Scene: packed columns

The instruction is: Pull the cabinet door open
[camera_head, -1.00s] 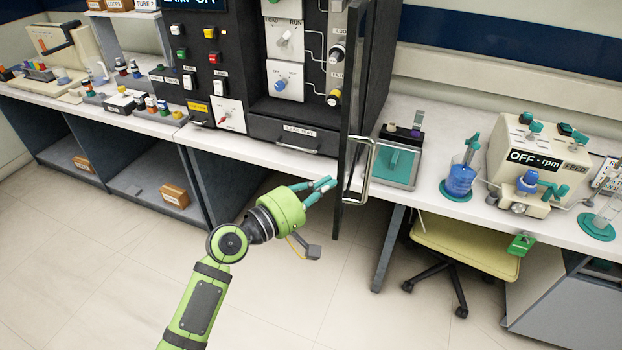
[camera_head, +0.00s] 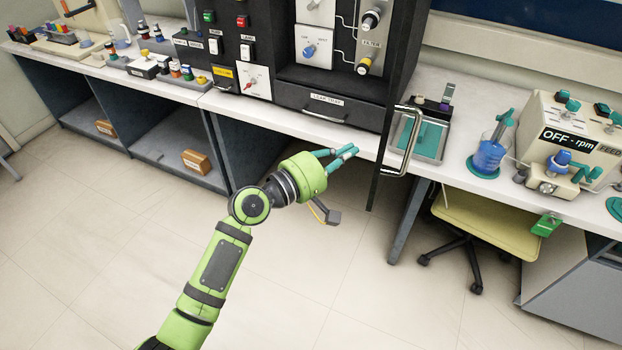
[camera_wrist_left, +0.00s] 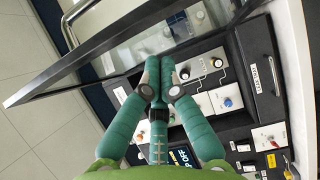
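The black cabinet (camera_head: 360,98) stands on the white bench. Its glazed, dark-framed door (camera_head: 384,165) stands swung out, seen nearly edge-on in the head view. The metal bar handle (camera_head: 403,142) is on the door's right, outer side. My left gripper (camera_head: 352,150) is at the left, inner side of the door, low in front of the cabinet, apart from the handle. In the left wrist view its teal fingertips (camera_wrist_left: 159,66) are together with nothing seen between them. The door (camera_wrist_left: 100,48) slants across the upper left there, with the handle (camera_wrist_left: 70,22) beyond it. My right gripper is not in view.
The floor in front (camera_head: 330,270) is clear.

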